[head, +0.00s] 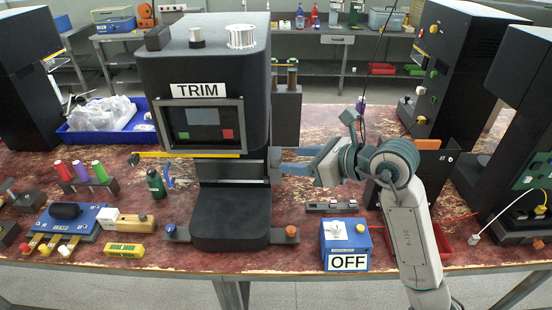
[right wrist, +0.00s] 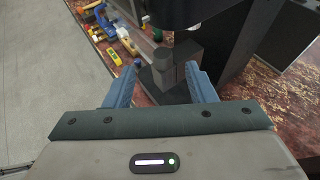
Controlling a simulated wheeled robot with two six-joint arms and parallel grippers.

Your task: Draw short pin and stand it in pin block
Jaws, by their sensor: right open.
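My right gripper (head: 284,161) is at the right side of the black TRIM machine (head: 205,60), its blue fingers pointing left at a small grey fitting (head: 275,160) there. In the right wrist view the right gripper (right wrist: 162,82) is open, and a dark grey block with a round post (right wrist: 163,72) shows between and beyond the fingertips. I cannot tell whether that post is the short pin, or whether a finger touches it. A low dark block with small light parts (head: 331,206) lies on the table below the gripper; it may be the pin block. My left gripper is not in view.
A blue switch box with an OFF sign (head: 345,240) stands at the front. Spools, a blue fixture (head: 72,218) and a yellow box (head: 124,250) fill the left. Black machines stand at both sides.

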